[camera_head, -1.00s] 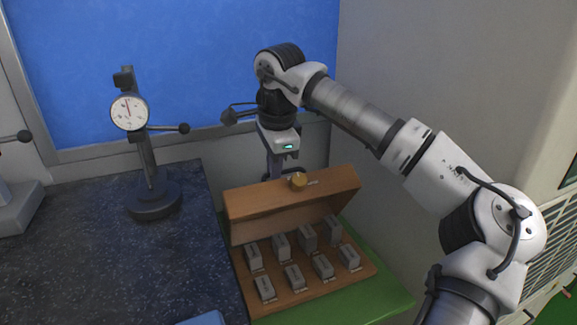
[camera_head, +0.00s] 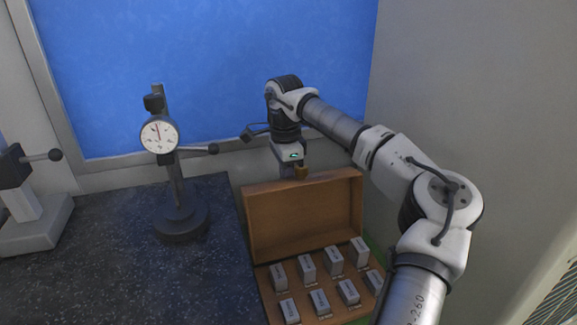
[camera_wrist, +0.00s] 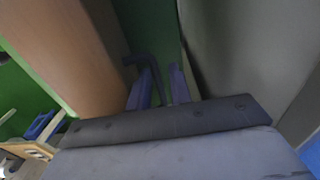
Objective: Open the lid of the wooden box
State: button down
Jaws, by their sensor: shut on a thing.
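The wooden box (camera_head: 268,300) stands at the lower middle of the head view with its lid (camera_head: 303,218) raised, close to upright. The lid's bare inner face shows, and a brass-coloured catch (camera_head: 300,173) sits at its top edge. Several grey labelled blocks (camera_head: 334,260) stand in the box. My gripper (camera_head: 289,174) is at the lid's top edge, its fingertips partly hidden behind it. In the wrist view, my gripper's fingers (camera_wrist: 160,88) are close around a dark bent bar (camera_wrist: 152,68), beside the brown wooden panel (camera_wrist: 70,55).
A dial gauge on a stand (camera_head: 160,134) and a grey device with a lever (camera_head: 30,205) stand on the dark speckled worktop (camera_head: 130,270) at left. A green surface (camera_head: 372,243) shows around the box. A grey wall (camera_head: 450,100) rises close at right, behind my arm.

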jog(key=shift+w+a+f, duration=0.15)
jog(key=shift+f, duration=0.6)
jog(key=c, duration=1.9)
grip_release()
jog(key=o, duration=0.4)
jog(key=shift+w+a+f+g, duration=0.2)
jog(key=shift+w+f+g, duration=0.1)
jog(key=shift+w+f, duration=0.05)
notch_tip(320, 180, up, 16)
jog(key=b, duration=0.2)
jog(key=shift+w+f, duration=0.25)
jog(key=shift+w, duration=0.1)
jog(key=shift+a, duration=0.1)
